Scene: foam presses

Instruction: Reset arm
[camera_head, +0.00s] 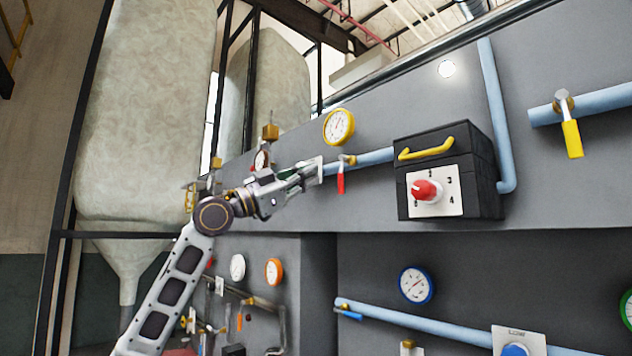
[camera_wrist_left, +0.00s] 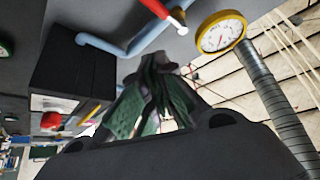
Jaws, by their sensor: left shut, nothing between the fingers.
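My left gripper (camera_head: 300,172) reaches in from the lower left in the head view, in front of the grey panel (camera_head: 365,214). Its fingers are shut with nothing between them. The fingertips appear close to a red-handled valve (camera_head: 341,182) on a blue pipe; I cannot tell whether they touch anything. In the left wrist view the gripper (camera_wrist_left: 155,75) shows in the middle, its fingers together and empty. My right gripper is not in view.
A black box (camera_head: 480,165) with a yellow handle and red knob (camera_head: 426,191) juts from the panel. A yellow-rimmed gauge (camera_head: 339,126) sits above the gripper. A yellow-handled valve (camera_head: 572,137) is at right. Blue pipes and more gauges lie lower. Large tanks stand behind at left.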

